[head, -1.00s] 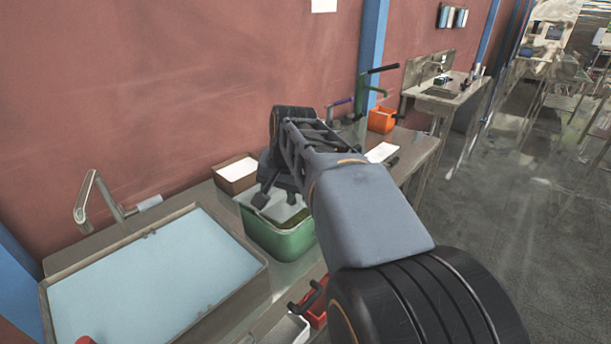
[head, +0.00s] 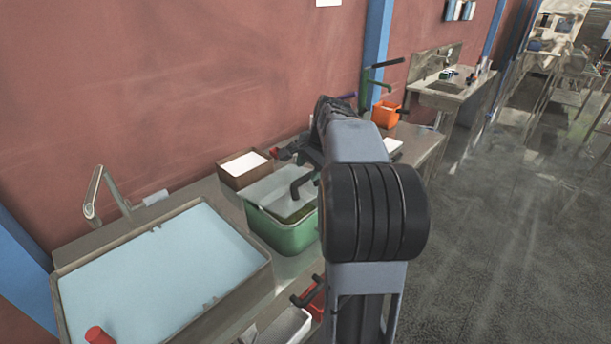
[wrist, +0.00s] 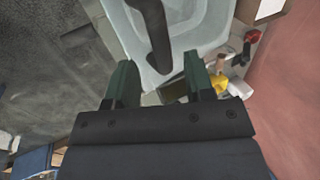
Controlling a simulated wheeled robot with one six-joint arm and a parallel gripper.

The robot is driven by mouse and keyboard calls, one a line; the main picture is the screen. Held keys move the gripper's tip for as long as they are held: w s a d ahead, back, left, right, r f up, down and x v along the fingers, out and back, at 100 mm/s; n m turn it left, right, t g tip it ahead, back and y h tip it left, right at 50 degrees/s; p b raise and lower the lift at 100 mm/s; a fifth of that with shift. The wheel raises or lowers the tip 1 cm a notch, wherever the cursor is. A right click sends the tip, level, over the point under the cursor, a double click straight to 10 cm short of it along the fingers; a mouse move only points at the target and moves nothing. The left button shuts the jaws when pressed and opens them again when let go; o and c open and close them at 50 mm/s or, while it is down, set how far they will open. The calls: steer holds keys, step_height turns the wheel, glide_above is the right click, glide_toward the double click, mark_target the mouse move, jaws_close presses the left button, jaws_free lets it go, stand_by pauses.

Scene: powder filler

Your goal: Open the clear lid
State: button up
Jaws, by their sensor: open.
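The clear lid (head: 272,190) is a pale, see-through panel on the green bin (head: 280,236) beside the sink. A dark bent handle (head: 301,183) shows over it. I cannot tell if the lid is flat or tilted. In the wrist view the lid (wrist: 195,30) fills the top middle, with the dark handle (wrist: 156,35) running down across it. My gripper (wrist: 159,68) is open, its two green fingers apart. The handle's end shows between the fingertips in the picture; contact and depth cannot be told.
A sink basin (head: 165,275) with a tap (head: 98,190) lies left of the bin. A brown box with white contents (head: 243,166) stands behind it. An orange bin (head: 386,114) is farther along the bench. Red and white bins sit below. The floor at right is clear.

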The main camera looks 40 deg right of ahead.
mark_target(305, 177)
steer(key=shift+x, duration=2.05)
steer(key=shift+c, duration=0.2)
jaws_close()
